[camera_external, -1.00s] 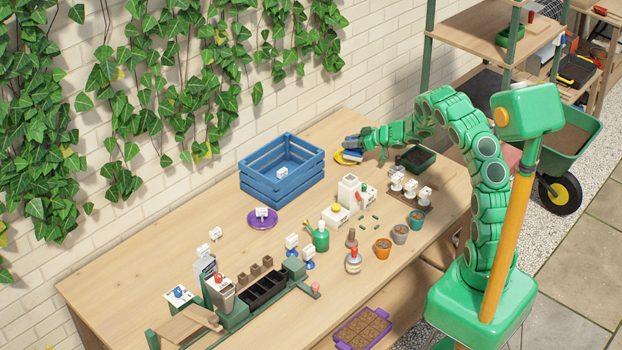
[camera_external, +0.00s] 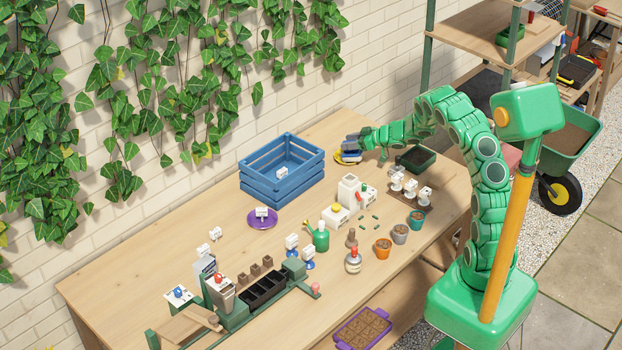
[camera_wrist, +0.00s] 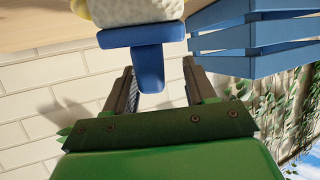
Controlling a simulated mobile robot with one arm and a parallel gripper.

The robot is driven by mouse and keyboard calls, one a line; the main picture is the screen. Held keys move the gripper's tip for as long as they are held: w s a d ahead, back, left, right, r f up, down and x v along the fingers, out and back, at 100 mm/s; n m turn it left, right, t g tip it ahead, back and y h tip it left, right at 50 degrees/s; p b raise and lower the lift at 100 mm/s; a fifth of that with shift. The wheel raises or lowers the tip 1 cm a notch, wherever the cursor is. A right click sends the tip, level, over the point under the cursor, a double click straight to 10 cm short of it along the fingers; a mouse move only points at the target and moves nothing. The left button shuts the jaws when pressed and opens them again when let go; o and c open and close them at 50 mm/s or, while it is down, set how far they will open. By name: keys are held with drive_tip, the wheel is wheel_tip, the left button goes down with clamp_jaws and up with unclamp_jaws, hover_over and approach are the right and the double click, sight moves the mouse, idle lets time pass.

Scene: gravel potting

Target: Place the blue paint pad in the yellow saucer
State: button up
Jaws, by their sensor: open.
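The blue paint pad (camera_external: 351,154) is at the yellow saucer (camera_external: 340,158), on the table to the right of the blue crate. It appears to rest in the saucer, though my gripper partly covers it. In the wrist view the pad's blue handle (camera_wrist: 148,62) points between my fingers, with its white fuzzy face beyond and a bit of yellow saucer (camera_wrist: 80,9) at the edge. My gripper (camera_wrist: 159,82) is open around the handle, with a gap beside it. In the external view my gripper (camera_external: 352,144) is just above the pad.
The blue crate (camera_external: 283,178) stands close to the left. A dark green tray (camera_external: 417,158) of soil is on the right.

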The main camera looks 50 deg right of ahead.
drive_tip(key=v, duration=0.3)
drive_tip(key=shift+r, duration=0.45)
wheel_tip(320, 180, up, 4)
drive_tip(key=shift+r, duration=1.1)
